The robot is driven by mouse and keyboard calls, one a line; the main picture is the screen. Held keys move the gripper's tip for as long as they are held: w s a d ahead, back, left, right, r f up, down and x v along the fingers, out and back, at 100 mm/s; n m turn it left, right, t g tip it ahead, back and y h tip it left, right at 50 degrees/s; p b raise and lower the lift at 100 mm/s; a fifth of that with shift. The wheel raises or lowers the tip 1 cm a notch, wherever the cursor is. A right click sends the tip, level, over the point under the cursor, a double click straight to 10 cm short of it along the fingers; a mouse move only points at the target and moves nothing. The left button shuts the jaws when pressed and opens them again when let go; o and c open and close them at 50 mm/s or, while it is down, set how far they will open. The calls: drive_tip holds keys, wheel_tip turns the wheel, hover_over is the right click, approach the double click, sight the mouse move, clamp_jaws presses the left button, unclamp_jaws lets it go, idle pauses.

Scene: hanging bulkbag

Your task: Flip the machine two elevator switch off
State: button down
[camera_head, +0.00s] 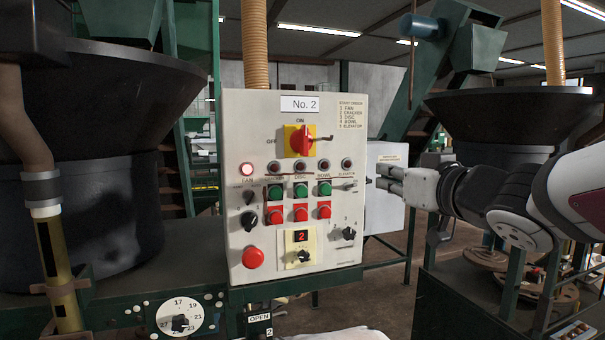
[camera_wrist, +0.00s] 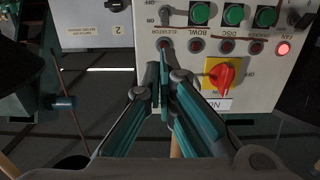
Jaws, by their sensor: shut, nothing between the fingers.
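The No. 2 control panel (camera_head: 240,120) is a pale upright box in the middle of the head view. Its elevator switch (camera_head: 349,186) is a small metal toggle under the elevator lamp (camera_head: 347,165), which is dark. In the wrist view, which shows the panel upside down, the elevator switch (camera_wrist: 165,17) is near the top centre. I cannot tell the lever's position. My gripper (camera_head: 379,176) is shut and empty, just right of the panel's edge, pointing left. In the wrist view my gripper (camera_wrist: 163,72) has its teal-padded fingers below the elevator lamp, apart from the toggle.
The panel also holds a red-and-yellow main switch (camera_head: 301,140), green and red buttons, and a lit fan lamp (camera_head: 246,169). A second pale box (camera_head: 385,205) stands behind to the right. Dark bowls (camera_head: 85,150) flank the panel on green frames.

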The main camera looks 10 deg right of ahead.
sight(350, 169)
drive_tip(key=b+x, duration=0.1)
drive_tip(key=x, duration=0.8)
drive_tip(key=shift+w, duration=0.25)
drive_tip(key=shift+s+f+t+b, duration=0.15)
drive_tip(key=shift+f+t+b, duration=0.3)
drive_tip(key=shift+b, duration=1.4)
drive_tip(key=shift+s+f+t+b, duration=0.2)
drive_tip(key=shift+t+b, duration=0.45)
drive_tip(key=shift+b, duration=1.15)
drive_tip(key=t+b, duration=0.2)
drive_tip(key=b, duration=0.5)
drive_tip(key=f+t+y+b, duration=0.1)
drive_tip(key=t+b, duration=0.1)
drive_tip(key=b, duration=0.5)
drive_tip(key=s+f+t+b, duration=0.1)
drive_tip(key=b, duration=0.6)
drive_tip(key=shift+d+f+t+y, duration=0.15)
drive_tip(key=shift+f+t+y, duration=0.1)
drive_tip(key=shift+t+y, duration=0.15)
drive_tip(key=shift+s, duration=0.1)
